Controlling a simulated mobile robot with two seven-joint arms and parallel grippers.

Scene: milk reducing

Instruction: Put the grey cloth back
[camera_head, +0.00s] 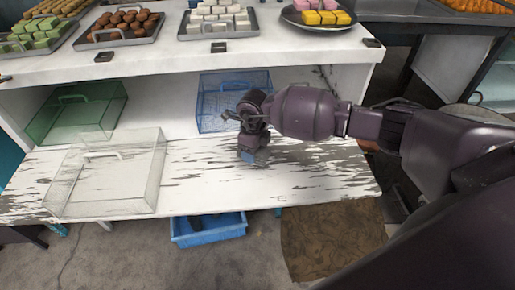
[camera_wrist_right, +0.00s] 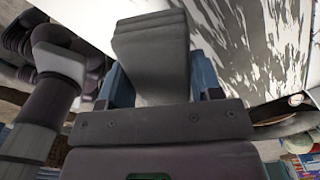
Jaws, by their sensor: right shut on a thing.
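The grey cloth (camera_wrist_right: 152,50) shows in the right wrist view as a folded, layered grey block. My right gripper (camera_wrist_right: 160,82) is shut on it, with a blue finger on each side. In the head view my right gripper (camera_head: 249,157) points down over the white, peeling lower shelf (camera_head: 205,180), in front of the blue transparent box. I cannot make out the cloth in the head view; the gripper and wrist hide it. Whether the cloth touches the shelf I cannot tell. My left gripper is not in view.
On the lower shelf are a clear box (camera_head: 107,175), a green transparent box (camera_head: 80,112) and a blue transparent box (camera_head: 222,95). Trays of sweets stand on the counter (camera_head: 150,62) above. A blue crate (camera_head: 208,231) is underneath. The shelf's right part is bare.

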